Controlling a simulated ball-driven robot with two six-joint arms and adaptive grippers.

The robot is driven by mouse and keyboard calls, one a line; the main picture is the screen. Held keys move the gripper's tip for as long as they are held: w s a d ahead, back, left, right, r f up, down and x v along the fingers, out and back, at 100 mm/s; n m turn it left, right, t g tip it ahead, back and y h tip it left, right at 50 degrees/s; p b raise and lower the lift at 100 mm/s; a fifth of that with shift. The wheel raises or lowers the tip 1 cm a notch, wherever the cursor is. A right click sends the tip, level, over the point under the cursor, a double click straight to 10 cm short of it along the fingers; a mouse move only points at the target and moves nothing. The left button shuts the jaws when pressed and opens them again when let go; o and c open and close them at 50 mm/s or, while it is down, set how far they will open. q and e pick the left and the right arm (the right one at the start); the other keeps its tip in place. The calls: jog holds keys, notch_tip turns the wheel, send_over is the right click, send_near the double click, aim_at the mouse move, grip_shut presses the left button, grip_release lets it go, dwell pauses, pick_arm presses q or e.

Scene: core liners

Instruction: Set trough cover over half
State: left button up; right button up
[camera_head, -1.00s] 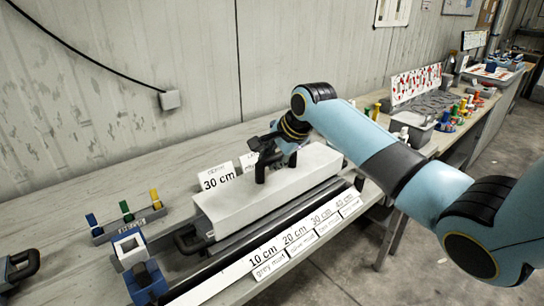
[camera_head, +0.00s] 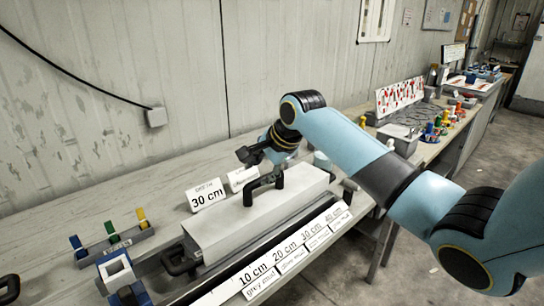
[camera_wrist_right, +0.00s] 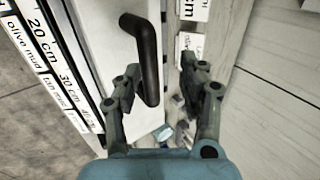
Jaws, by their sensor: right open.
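The trough cover (camera_head: 235,222) is a long white box-like lid lying over the trough, whose dark handle (camera_head: 178,262) sticks out at its near left end. A black arched handle (camera_head: 266,184) stands on the cover's top. My right gripper (camera_head: 258,162) is over this handle. In the right wrist view, the open fingers of the gripper (camera_wrist_right: 160,88) stand either side of the black handle's (camera_wrist_right: 143,48) near end, with gaps visible; the white cover (camera_wrist_right: 100,40) lies below. My left gripper is not in view.
A "30 cm" card (camera_head: 206,195) stands behind the cover. A labelled strip (camera_head: 290,252) runs along its front. A rack with coloured clips (camera_head: 113,240) and a blue-white block (camera_head: 116,268) lie to the left. Trays and coloured pieces (camera_head: 440,122) stand far right. Bare bench lies behind left.

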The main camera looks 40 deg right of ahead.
jog(key=v, duration=1)
jog(key=shift+s+r, duration=0.2)
jog(key=shift+s, duration=0.05)
jog(key=s+a+f+n+g, duration=0.1)
jog(key=s+a+f+n, duration=0.25)
jog(key=s, duration=0.25)
jog(key=s+a+f+n, duration=0.2)
jog(key=s+f+n, duration=0.3)
jog(key=s+a+f+n+g+h, duration=0.1)
jog(key=s+a+n, duration=0.1)
jog(key=s+n, duration=0.5)
jog(key=s+a+f+n+g, duration=0.1)
jog(key=s+a+n, duration=0.15)
jog(key=s, duration=0.85)
jog(key=d+f+g+b, duration=0.25)
jog(key=f+b, duration=0.75)
jog(key=f, duration=2.5)
jog(key=s+d+f+b, duration=0.1)
jog(key=s+f+b, duration=0.3)
jog(key=s+f, duration=0.5)
jog(key=s+d+f+b, duration=0.1)
jog(key=s+f+b, duration=0.3)
jog(key=s+f, duration=0.6)
notch_tip(320, 180, down, 6)
jog(key=shift+s+r, duration=0.1)
jog(key=shift+s, duration=0.2)
jog(key=shift+g, duration=0.25)
